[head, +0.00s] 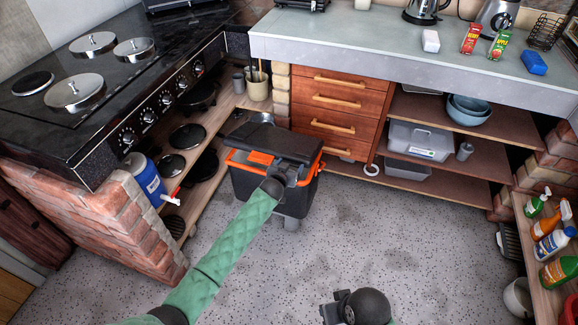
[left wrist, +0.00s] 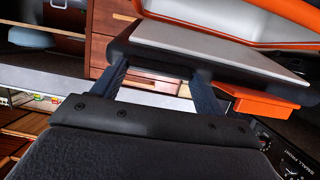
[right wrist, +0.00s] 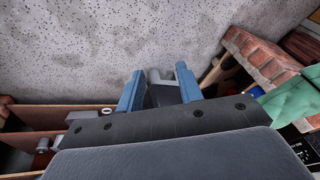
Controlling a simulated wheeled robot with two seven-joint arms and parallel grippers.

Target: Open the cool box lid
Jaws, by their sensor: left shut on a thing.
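The cool box (head: 265,192) is a dark box with an orange rim, standing on the floor in front of the drawers. Its dark lid (head: 262,138) is raised off the rim; the box's orange rim and pale inside show past the lid (left wrist: 215,48) in the left wrist view. An orange latch (left wrist: 262,105) hangs by the lid there. My left gripper (head: 287,170) is shut on the lid's edge, with its fingers either side of it. My right gripper (right wrist: 158,82) is open and empty above the floor, low in the head view.
Wooden drawers (head: 338,108) and open shelves stand behind. Several bottles (head: 552,245) stand on a shelf at the right. The floor (head: 370,235) in the middle is clear.

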